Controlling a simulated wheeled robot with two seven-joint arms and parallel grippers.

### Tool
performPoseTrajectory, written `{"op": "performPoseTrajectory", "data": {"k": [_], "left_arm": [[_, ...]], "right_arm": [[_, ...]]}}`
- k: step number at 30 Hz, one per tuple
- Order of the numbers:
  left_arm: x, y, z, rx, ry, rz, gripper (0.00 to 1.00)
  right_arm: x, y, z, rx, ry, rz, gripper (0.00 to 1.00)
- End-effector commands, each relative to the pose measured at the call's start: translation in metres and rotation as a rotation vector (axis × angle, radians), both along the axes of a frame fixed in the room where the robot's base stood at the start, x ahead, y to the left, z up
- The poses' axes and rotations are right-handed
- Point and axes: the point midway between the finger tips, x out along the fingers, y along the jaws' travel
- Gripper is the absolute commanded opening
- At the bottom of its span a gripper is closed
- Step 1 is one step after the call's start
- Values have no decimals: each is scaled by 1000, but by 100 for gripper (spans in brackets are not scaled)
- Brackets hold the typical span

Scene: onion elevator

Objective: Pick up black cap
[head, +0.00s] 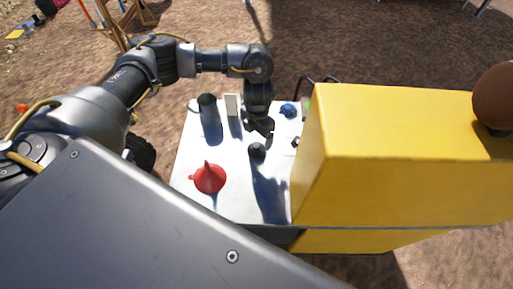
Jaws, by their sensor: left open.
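A small black cap (257,150) stands on the white tabletop (235,205) in the head view, left of the yellow box. My left gripper (262,135) hangs from above, pointing down. It is open and its fingers are just behind and above the cap. I cannot tell whether a finger touches the cap. The gripper's shadow falls on the tabletop around and in front of the cap. My right gripper is not in view.
A red funnel-shaped thing (209,178) is left of the cap. A dark cylinder (207,105) and a pale upright block (232,104) stand behind. A blue piece (288,110) lies behind right. A large yellow box (380,165) blocks the right side; a brown ball (494,95) sits there.

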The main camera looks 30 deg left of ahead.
Motion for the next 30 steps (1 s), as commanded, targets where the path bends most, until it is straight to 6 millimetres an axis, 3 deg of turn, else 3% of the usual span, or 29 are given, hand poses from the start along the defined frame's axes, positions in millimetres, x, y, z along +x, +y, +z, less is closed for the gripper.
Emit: {"op": "performPoseTrajectory", "data": {"k": [8, 19, 29, 30], "left_arm": [[-1, -1, -10, 0, 1, -2, 85], [-7, -2, -55, -1, 3, 0, 85], [-7, -2, -60, 1, 0, -3, 85], [-7, -2, -60, 1, 0, -3, 80]], "right_arm": [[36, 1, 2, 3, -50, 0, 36], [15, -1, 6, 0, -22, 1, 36], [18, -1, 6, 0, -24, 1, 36], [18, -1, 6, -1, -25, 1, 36]]}}
